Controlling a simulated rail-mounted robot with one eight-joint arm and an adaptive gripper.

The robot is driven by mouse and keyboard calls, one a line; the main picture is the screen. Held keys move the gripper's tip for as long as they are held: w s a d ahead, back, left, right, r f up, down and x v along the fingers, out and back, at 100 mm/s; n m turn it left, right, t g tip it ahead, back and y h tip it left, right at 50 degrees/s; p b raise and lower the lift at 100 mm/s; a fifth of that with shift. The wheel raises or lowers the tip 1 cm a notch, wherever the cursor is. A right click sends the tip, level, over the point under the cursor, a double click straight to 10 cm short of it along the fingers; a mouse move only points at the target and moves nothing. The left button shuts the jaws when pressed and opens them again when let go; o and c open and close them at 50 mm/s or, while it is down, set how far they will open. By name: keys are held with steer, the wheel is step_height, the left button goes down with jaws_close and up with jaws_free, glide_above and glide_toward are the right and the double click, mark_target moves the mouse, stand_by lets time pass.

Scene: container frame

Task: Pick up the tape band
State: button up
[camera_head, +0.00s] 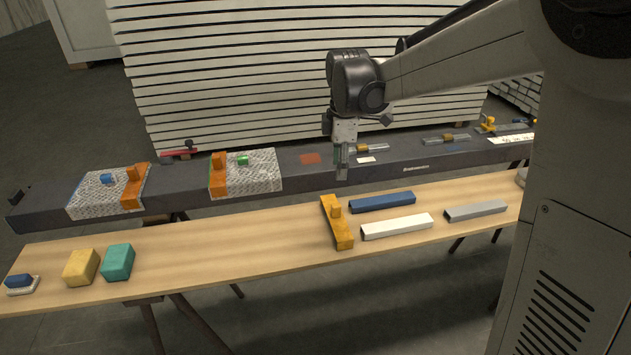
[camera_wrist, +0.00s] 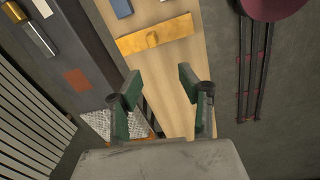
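A flat yellow-orange band with a small raised block at its middle, which looks to be the tape band (camera_head: 340,230), lies across the wooden board left of the coloured bars. It also shows in the wrist view (camera_wrist: 178,29), ahead of my fingers. My gripper (camera_head: 342,174) hangs above and behind the band in the head view, near the dark beam. In the wrist view my gripper (camera_wrist: 160,80) has its green fingers wide apart with nothing between them. It is not touching the band.
A blue bar (camera_head: 382,202), a white bar (camera_head: 397,227) and a grey bar (camera_head: 476,210) lie right of the band. Yellow (camera_head: 81,267) and teal (camera_head: 118,262) blocks stand far left. The dark beam (camera_head: 300,183) behind carries meshes with orange bands (camera_head: 218,178). The board's middle left is clear.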

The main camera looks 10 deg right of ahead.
mark_target(337, 205)
steer(key=w+f, duration=0.1)
steer(key=f, duration=0.3)
steer(key=w+f+n, duration=0.1)
steer(key=f, duration=0.3)
steer(key=f+n+b, duration=0.1)
steer(key=f, duration=0.3)
steer(key=shift+w+g, duration=0.4)
steer(key=shift+d+f+b, duration=0.15)
steer(key=shift+f+b, duration=0.05)
steer(key=shift+f, duration=1.1)
steer(key=shift+d+f+b, duration=0.15)
steer(key=shift+f, duration=1.15)
steer(key=shift+c, duration=0.5)
jaws_close()
